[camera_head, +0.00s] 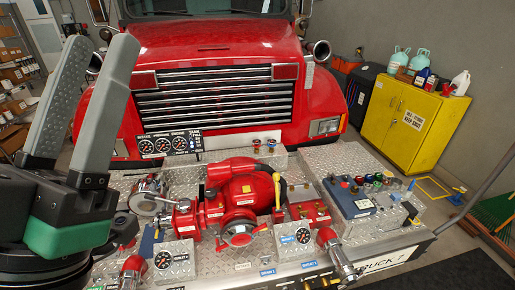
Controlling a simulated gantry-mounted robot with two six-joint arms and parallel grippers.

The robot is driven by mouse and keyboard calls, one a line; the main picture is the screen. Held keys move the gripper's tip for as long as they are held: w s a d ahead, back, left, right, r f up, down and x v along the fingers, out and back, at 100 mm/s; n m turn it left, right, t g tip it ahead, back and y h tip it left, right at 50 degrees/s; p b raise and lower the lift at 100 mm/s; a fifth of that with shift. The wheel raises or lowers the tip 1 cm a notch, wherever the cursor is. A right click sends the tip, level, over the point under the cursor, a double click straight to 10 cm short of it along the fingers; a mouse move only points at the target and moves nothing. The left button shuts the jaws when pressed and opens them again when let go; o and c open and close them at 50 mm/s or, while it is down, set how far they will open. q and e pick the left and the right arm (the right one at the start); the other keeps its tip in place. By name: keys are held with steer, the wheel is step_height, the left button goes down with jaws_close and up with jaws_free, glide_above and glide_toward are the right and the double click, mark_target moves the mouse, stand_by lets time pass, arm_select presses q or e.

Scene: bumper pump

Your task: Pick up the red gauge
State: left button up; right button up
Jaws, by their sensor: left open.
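My left gripper (97,52) is large in the left foreground. Its two grey fingers point up and are apart, with nothing between them. The red pump (240,192) sits on the truck's metal bumper deck, to the right of my gripper and apart from it. Round dark-faced gauges show on the panel behind it (162,145), on the front left box (163,259) and on the front right box (303,235). I cannot tell which gauge is the red one; none shows a clearly red face. My right gripper is not in view.
The red truck's grille (230,98) stands behind the deck. Red-and-chrome outlets (338,257) stick out at the front. A control box with colored knobs (365,195) is on the right. A yellow cabinet (405,122) stands against the wall.

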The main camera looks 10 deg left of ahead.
arm_select(q)
steer(key=o, duration=0.8)
